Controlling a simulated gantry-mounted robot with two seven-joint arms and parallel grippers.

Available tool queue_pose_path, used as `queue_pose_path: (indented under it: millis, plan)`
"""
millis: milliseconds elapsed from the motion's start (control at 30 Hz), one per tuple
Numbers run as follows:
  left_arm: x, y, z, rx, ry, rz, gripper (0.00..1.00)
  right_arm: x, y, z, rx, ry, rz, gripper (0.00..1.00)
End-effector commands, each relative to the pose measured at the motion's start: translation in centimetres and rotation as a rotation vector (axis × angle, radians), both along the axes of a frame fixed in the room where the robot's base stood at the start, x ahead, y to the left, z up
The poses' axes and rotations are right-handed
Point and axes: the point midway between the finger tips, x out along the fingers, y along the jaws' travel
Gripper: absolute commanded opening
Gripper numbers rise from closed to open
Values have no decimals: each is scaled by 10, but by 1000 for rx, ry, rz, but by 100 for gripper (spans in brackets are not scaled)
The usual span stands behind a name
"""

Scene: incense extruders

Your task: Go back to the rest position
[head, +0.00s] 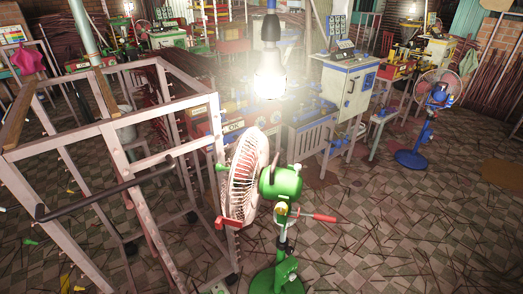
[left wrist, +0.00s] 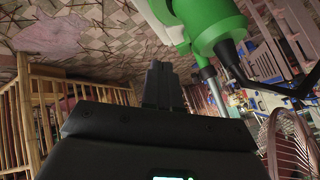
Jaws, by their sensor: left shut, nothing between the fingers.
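My left gripper (left wrist: 163,68) shows in the left wrist view as black fingers held together, with nothing between them. A green pedestal fan (head: 281,184) stands in the front middle of the head view, with a pale round grille and a red lever. Its green motor housing (left wrist: 212,22) shows close by at the upper right of the left wrist view, apart from the fingertips in the picture. Neither gripper shows in the head view. My right gripper is in neither view.
A metal frame rack (head: 118,150) stands left of the fan. A lit bulb (head: 270,80) hangs above. A blue and white cabinet (head: 343,88) and machines stand behind; a blue fan (head: 427,130) stands at right. Thin sticks litter the tiled floor (head: 400,235), otherwise open at front right.

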Motion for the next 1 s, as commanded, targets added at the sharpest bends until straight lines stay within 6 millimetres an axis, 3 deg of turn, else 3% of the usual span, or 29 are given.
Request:
queue_pose_path:
  millis: [33,133,233,333,467,800,900,1000]
  plan:
    - [-30,-12,-16,-22,48,-2,0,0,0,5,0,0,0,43]
    - [-84,-48,-24,-100,95,7,0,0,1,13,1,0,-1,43]
    - [-125,-77,-10,-151,113,77,0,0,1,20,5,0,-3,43]
    - [-152,-85,18,-160,139,222,0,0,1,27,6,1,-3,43]
    - [-175,-62,64,-138,197,484,0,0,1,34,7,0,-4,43]
    - [-208,32,181,-115,361,1070,0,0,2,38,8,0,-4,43]
    - [-222,47,200,-109,428,1186,0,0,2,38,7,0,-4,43]
    - [-245,53,193,-58,549,1284,0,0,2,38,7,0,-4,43]
